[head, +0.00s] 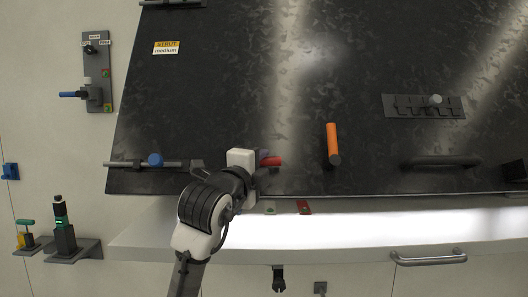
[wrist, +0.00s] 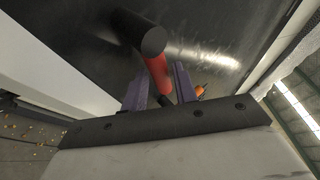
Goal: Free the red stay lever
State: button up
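The red stay lever (head: 272,161) is at the lower edge of the dark panel, right at the tip of my gripper (head: 264,160). In the wrist view the red lever (wrist: 158,76) has a thick black end (wrist: 153,41) and runs down between the two purple fingers of my gripper (wrist: 159,88). One finger is on each side of it. Whether they press on it or stand slightly apart is not clear. The lever's mount is partly hidden by my gripper and arm.
An orange handle (head: 333,143) sits to the right on the dark panel (head: 230,90). A rod with a blue knob (head: 156,160) is left of my gripper. A black bar handle (head: 440,161) is far right. A white ledge (head: 390,221) runs below the panel.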

jog(key=shift+x, duration=1.25)
grip_shut()
